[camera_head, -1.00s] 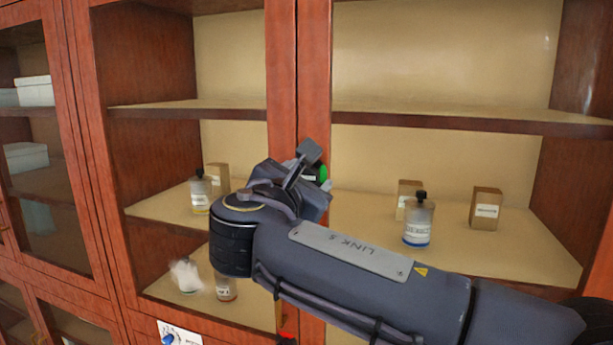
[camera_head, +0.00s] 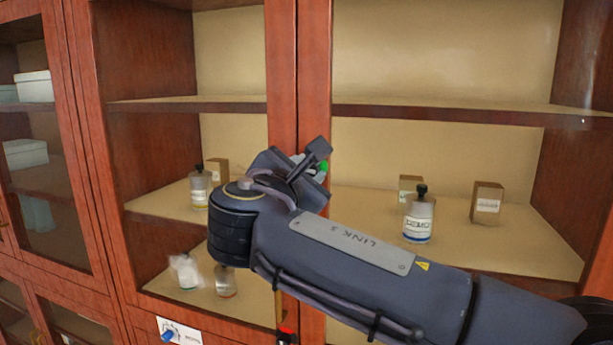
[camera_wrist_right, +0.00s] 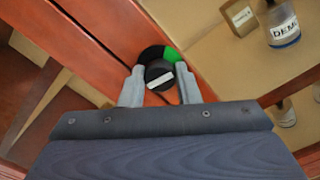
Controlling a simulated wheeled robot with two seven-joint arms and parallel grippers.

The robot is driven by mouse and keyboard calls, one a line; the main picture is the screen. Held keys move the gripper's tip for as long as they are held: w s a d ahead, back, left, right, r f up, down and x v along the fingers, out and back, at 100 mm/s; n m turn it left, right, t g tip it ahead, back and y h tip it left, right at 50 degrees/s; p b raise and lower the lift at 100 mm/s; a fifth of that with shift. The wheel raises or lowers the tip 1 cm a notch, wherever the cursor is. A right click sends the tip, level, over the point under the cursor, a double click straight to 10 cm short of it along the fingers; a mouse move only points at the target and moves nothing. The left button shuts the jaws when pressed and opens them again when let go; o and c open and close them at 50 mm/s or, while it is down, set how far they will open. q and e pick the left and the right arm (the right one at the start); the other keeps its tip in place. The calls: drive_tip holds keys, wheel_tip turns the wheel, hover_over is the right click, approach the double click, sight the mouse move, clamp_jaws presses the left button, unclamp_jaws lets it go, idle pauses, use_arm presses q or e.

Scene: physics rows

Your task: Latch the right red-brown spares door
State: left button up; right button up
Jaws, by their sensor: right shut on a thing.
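The right red-brown door (camera_head: 315,70) has a wooden frame around a clear pane and stands in line with the left door's frame (camera_head: 281,60), looking closed. Its latch is a round knob on a black and green disc on the frame; in the head view only a bit of green (camera_head: 323,167) shows behind my gripper. In the right wrist view the dark knob (camera_wrist_right: 158,70) with a white bar sits between the fingertips. My right gripper (camera_wrist_right: 159,84) is shut on this knob; in the head view it (camera_head: 310,160) is partly hidden by my wrist. My left gripper is not in view.
Behind the panes, shelves hold a DEMO bottle (camera_head: 418,222), small brown boxes (camera_head: 487,203) and other bottles (camera_head: 199,188). A lower red and black knob (camera_head: 287,335) shows at the bottom edge. Another cabinet with white boxes (camera_head: 35,87) stands at the left.

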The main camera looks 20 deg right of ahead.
drive_tip(key=m+b, duration=0.2)
drive_tip(key=m, duration=0.1)
drive_tip(key=shift+f+m, duration=0.15)
drive_tip(key=shift+m, duration=0.15)
drive_tip(key=m+b, duration=0.2)
drive_tip(key=m, duration=0.2)
drive_tip(key=shift+m+b, duration=0.3)
drive_tip(key=shift+b, duration=0.1)
drive_tip(key=m+b, duration=0.2)
drive_tip(key=m, duration=0.2)
drive_tip(key=shift+m+b, duration=1.05)
drive_tip(key=shift+m, duration=0.75)
drive_tip(key=o, duration=1)
drive_tip(key=shift+c, duration=0.2)
drive_tip(key=shift+s, duration=0.1)
